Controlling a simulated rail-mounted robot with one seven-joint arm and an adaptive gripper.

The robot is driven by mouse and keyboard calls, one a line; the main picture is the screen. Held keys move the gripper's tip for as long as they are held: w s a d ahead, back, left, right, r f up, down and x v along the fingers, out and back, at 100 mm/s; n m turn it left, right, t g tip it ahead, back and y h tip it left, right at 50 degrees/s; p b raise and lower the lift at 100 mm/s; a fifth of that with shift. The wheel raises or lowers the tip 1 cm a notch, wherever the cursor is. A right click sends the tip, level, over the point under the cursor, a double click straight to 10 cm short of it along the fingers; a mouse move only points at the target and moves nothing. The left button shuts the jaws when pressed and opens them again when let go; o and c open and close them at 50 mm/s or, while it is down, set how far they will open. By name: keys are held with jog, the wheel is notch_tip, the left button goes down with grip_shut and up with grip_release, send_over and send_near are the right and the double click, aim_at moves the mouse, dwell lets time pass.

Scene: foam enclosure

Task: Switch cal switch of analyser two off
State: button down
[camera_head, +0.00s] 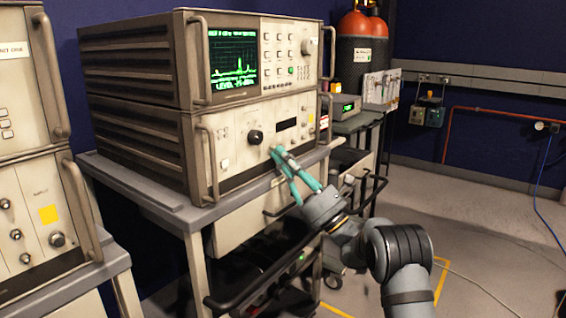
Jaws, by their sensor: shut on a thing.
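An analyser stands on a grey cart in the middle, with a green spectrum display (233,55) in its upper unit (290,50). Its lower unit (225,140) has a black knob (255,137) and a dark display window. My gripper (281,156), with teal fingers, reaches up from the lower right to this lower front panel. Its fingertips are right of and below the black knob, shut on a small switch at the panel. The fingers hide most of that switch, so its position and label cannot be read. No number marking this analyser is readable.
A second instrument stack (30,215) with a yellow sticker (48,214) stands at the left edge. Metal handles (211,165) stick out beside the front panel. A smaller device (346,108) and gas cylinders (362,50) stand behind. The floor at the right is mostly clear, with thin cables.

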jog(key=shift+d+r, duration=0.1)
jog(key=c, duration=1.9)
grip_release()
jog(key=shift+o, duration=0.2)
jog(key=v, duration=0.8)
jog(key=x, duration=0.8)
jog(key=shift+s, duration=0.1)
